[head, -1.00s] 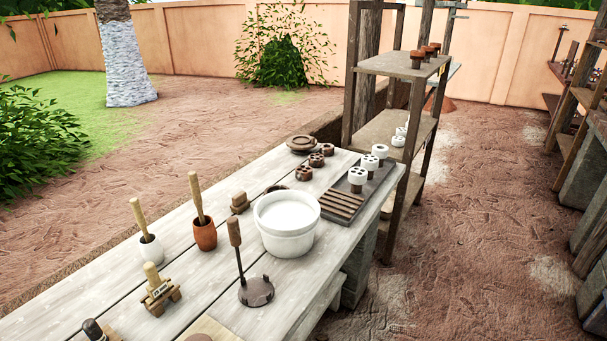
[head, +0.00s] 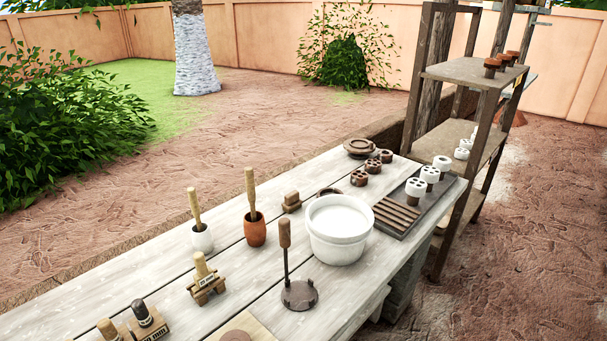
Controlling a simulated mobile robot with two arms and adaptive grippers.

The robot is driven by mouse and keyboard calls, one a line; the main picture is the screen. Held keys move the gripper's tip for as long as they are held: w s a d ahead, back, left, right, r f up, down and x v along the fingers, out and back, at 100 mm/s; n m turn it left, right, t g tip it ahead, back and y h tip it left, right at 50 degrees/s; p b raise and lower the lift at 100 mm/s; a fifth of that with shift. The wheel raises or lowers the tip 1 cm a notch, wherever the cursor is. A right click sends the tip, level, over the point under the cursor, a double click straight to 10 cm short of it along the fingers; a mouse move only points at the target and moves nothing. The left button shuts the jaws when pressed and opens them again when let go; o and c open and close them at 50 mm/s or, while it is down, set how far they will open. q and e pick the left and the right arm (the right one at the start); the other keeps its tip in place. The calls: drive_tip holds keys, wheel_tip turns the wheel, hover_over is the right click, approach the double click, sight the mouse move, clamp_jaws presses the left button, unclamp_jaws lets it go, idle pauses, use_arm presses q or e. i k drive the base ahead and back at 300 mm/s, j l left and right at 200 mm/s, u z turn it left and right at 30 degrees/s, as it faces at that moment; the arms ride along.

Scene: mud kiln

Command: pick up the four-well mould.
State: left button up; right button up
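Three small round brown pieces with dark wells in their tops stand in a row on the table: the near one (head: 361,179), the middle one (head: 374,167) and the far one (head: 386,156). Three white pieces with holes in their tops stand on a grey tray (head: 392,231): near (head: 415,189), middle (head: 430,175) and far (head: 442,162). The wells are too small to count surely, so I cannot tell which piece is the four-well mould. Neither of my grippers is in view.
A white tub (head: 338,246) stands on the plank table (head: 150,299), left of the tray. A handled round stamp (head: 299,294), an orange mortar (head: 255,231) and a white mortar (head: 202,239) stand nearer. A wooden shelf (head: 470,74) rises behind the table's right end.

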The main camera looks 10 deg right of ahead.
sight(359, 178)
drive_tip(key=i+l+u, duration=0.2)
drive_tip(key=l+u, duration=0.15)
drive_tip(key=l, duration=0.3)
drive_tip(key=i+l+u, duration=0.1)
drive_tip(key=l+u, duration=0.3)
drive_tip(key=l, duration=0.3)
drive_tip(key=l+u, duration=0.35)
drive_tip(key=l, duration=0.4)
